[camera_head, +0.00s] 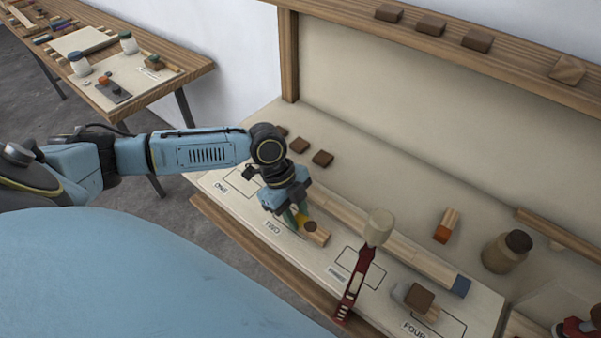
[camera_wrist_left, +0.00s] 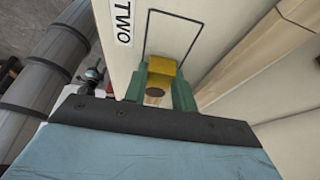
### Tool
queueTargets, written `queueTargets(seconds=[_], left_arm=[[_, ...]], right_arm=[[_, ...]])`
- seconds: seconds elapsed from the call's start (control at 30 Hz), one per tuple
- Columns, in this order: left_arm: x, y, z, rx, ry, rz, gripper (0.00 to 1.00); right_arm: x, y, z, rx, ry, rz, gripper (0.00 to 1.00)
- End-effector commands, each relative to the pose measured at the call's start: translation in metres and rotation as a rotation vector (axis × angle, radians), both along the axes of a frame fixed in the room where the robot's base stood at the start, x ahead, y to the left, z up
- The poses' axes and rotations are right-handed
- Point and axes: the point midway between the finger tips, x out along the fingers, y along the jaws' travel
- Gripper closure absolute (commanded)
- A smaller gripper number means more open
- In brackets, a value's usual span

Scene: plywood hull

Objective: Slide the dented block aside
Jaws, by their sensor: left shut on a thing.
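A light wooden block (camera_head: 318,236) with a yellow end and a dark round spot, which looks like the dent, lies by the label TWO on the pale board. It also shows in the left wrist view (camera_wrist_left: 163,74), over the near part of a black-outlined rectangle. My left gripper (camera_head: 294,217) is shut on this block, with a green finger on each side of it in the left wrist view (camera_wrist_left: 158,90). The fingers hide part of the block in the head view. I cannot tell whether it touches the board. My right gripper is not in view.
A long wooden strip (camera_head: 400,251) with a blue end runs behind the outlined spaces. A red-handled mallet (camera_head: 356,278) lies right of the block. A brown-topped block (camera_head: 420,298) sits near FOUR. An orange-ended block (camera_head: 446,226) and a jar (camera_head: 503,254) stand behind the strip.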

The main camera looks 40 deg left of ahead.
Motion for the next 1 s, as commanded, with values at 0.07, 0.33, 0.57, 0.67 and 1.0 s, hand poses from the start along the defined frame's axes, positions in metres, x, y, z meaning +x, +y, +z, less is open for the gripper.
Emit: queueTargets(seconds=[0.07,0.33,0.57,0.67,1.0], left_arm=[[0.0,0.0,0.0,0.0,0.0,0.0,0.96],[0.0,0.0,0.0,0.0,0.0,0.001,0.54],[0.0,0.0,0.0,0.0,0.0,0.001,0.48],[0.0,0.0,0.001,0.0,-0.001,0.001,0.48],[0.002,0.021,0.05,0.003,-0.003,0.001,0.48]], right_arm=[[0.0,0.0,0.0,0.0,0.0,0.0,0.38],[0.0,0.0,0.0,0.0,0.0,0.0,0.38],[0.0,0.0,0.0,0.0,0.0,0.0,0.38],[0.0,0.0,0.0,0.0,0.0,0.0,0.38],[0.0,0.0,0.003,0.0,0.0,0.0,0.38]])
